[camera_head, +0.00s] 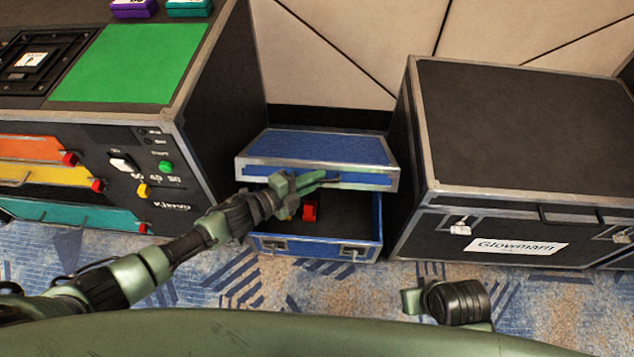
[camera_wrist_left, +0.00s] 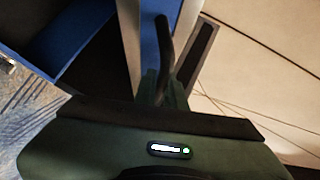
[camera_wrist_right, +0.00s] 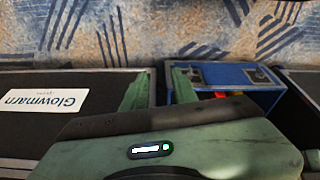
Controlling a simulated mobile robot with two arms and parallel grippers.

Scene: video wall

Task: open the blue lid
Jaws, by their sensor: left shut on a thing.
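The blue lid (camera_head: 325,147) with its metal edge is partly raised above the blue case (camera_head: 316,246) on the floor. The case's dark inside shows under the lid's front edge, with a red thing (camera_head: 310,211) and a bit of yellow in it. My left gripper (camera_head: 318,181) is at the lid's front edge. In the left wrist view its fingers (camera_wrist_left: 161,85) are shut on a dark handle (camera_wrist_left: 163,45) beside the metal edge. My right gripper (camera_wrist_right: 158,88) is open and empty, apart from the case; its wrist shows low in the head view.
A black case labelled Glowmarn (camera_head: 520,130) stands close on the right. A black console (camera_head: 150,180) with a green top panel (camera_head: 130,62) stands on the left. A panelled wall (camera_head: 340,50) is behind. Patterned carpet (camera_head: 225,285) lies in front.

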